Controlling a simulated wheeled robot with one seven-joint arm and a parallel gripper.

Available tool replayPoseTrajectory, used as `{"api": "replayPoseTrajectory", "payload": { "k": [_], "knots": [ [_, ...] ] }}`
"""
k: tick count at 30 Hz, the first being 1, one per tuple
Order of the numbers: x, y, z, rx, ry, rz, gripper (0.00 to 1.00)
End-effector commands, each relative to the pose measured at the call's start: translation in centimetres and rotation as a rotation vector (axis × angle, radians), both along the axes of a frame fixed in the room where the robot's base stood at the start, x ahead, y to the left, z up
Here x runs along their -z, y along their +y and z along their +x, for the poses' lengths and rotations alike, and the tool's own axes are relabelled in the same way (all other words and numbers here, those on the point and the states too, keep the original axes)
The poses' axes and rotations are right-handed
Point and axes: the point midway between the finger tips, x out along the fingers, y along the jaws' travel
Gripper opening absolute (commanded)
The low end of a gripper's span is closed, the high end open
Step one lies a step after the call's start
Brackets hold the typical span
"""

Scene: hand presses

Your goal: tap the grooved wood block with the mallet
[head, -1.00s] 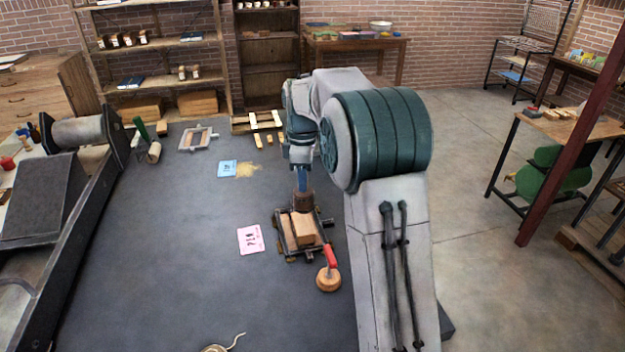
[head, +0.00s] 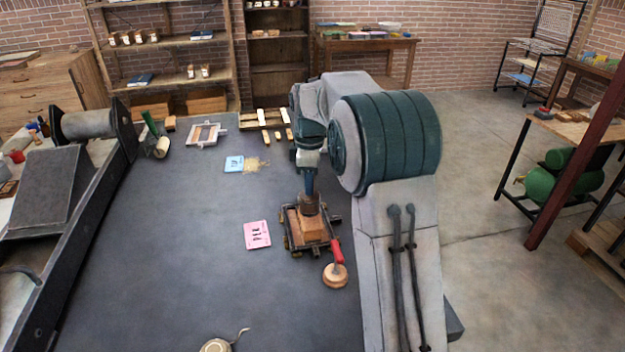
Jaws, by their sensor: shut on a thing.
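A round wooden tool with a red handle (head: 335,277) lies close in front of the frame. A pink card (head: 257,235) lies to its left, a blue card (head: 234,163) farther back. A roller press (head: 85,125) stands at left. The mat between is clear.

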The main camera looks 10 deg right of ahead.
Motion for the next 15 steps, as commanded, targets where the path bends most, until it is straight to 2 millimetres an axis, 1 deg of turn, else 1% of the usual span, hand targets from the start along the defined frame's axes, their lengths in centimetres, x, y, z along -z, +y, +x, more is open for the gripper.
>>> {"api": "replayPoseTrajectory", "payload": {
  "k": [8, 15],
  "knots": [
    [2.8, 0.0, 0.0, -0.001, 0.000, 0.000, 0.00],
    [2.2, 0.0, 0.0, 0.000, 0.000, 0.000, 0.00]
  ]
}}
